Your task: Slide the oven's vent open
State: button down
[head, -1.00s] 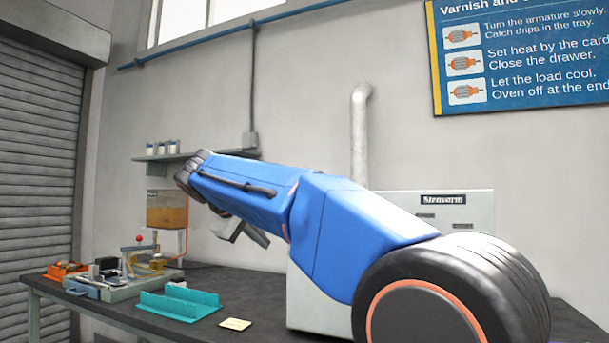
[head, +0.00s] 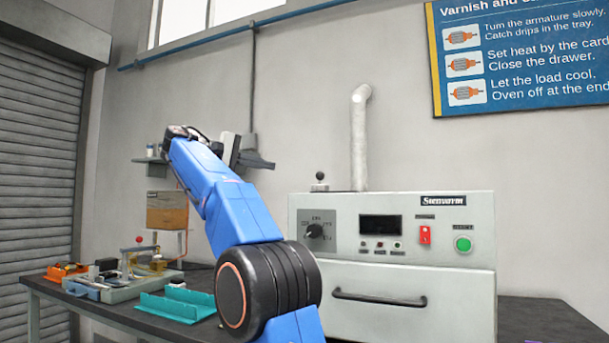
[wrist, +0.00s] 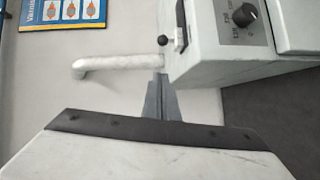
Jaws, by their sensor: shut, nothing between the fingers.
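The oven (head: 400,285) stands on the bench at the right, a pale box with a dial, a display and a drawer handle. On its top left is the vent's small black ball knob (head: 320,176) on a short post. In the wrist view the knob (wrist: 163,40) stands beside a slotted plate (wrist: 181,28) on the oven's top. My gripper (head: 272,165) is raised left of the oven, apart from the knob. In the wrist view its fingers (wrist: 159,76) are together and empty, pointing towards the oven top. Whether the vent is open cannot be told.
A white flue pipe (head: 359,135) rises behind the oven top. A teal tray (head: 178,306) and a winding fixture (head: 125,285) lie on the bench at the left. A wall shelf (head: 150,158) is behind my arm. The air above the oven is free.

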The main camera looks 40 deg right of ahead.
jog(key=shift+d, duration=0.15)
send_near(320, 181)
jog(key=w+d, duration=0.1)
jog(key=w+d+r, duration=0.1)
jog(key=w+d, duration=0.2)
jog(key=shift+w+r, duration=0.15)
jog(key=shift+r, duration=0.25)
jog(key=shift+s+d+f, duration=0.1)
jog(key=shift+s+d, duration=0.1)
jog(key=shift+s, duration=0.3)
jog(key=shift+s+d+f, duration=0.1)
jog(key=shift+s+d, duration=0.1)
jog(key=shift+s, duration=0.25)
jog(key=shift+s+d+f, duration=0.2)
jog(key=shift+s+d, duration=0.3)
jog(key=shift+s, duration=0.1)
jog(key=shift+s, duration=0.1)
jog(key=s+d, duration=0.1)
jog(key=s, duration=0.2)
jog(key=s+d, duration=0.1)
jog(key=s, duration=0.1)
jog(key=s+d, duration=0.1)
jog(key=s, duration=0.2)
jog(key=shift+s+d, duration=0.25)
jog(key=shift+s, duration=0.05)
jog(key=shift+w, duration=0.1)
